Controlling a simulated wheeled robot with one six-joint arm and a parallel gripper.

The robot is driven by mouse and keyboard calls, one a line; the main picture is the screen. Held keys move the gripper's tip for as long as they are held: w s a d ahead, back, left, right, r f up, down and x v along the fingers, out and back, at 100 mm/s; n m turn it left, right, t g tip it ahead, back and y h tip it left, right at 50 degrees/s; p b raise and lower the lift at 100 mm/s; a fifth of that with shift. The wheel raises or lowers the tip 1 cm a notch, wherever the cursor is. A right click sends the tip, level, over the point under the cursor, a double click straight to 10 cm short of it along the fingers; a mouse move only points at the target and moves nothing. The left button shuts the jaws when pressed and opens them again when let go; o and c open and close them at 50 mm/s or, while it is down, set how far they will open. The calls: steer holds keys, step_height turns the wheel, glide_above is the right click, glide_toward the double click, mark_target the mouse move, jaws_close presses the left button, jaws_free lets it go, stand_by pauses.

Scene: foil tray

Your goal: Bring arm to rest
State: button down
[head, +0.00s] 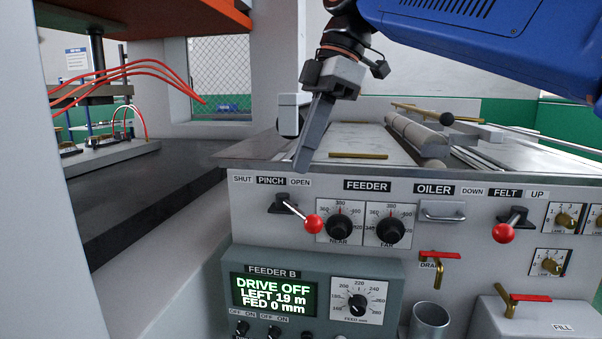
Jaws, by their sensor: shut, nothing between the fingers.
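My gripper (304,160) hangs from my blue arm at the top middle, with its fingers pointing down and slightly left. The fingers are together with nothing between them. The fingertips show in front of the top front edge of the grey feeder machine (290,262), near the PINCH label. I cannot tell whether they touch the edge. The red-knobbed pinch lever (312,224) sits just below the fingertips and is tilted down to the right, toward the OPEN side. The display (272,295) reads DRIVE OFF, LEFT 19 m, FED 0 mm.
A red-knobbed felt lever (503,232) stands at the right of the panel. A roller (416,135) and a brass bar (358,155) lie on the machine top. Red-handled valves (520,297) and a metal cup (429,320) are at the lower right. A press with red hoses (110,80) stands left.

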steer(key=s+d+f+m+t+h, duration=0.15)
steer(key=d+f+m+t, duration=0.25)
steer(key=d+f+m, duration=1.1)
steer(key=s+d+f+m+t+h, duration=0.1)
steer(key=s+d+f+m, duration=0.2)
steer(key=d+f, duration=0.6)
steer(key=s+d+f+m+t+h, duration=0.1)
steer(key=s+d+f+m, duration=0.3)
steer(key=f, duration=0.9)
steer(key=s+d, duration=0.3)
steer(key=d, duration=0.2)
steer(key=shift+f, duration=0.15)
steer(key=shift+s, duration=0.15)
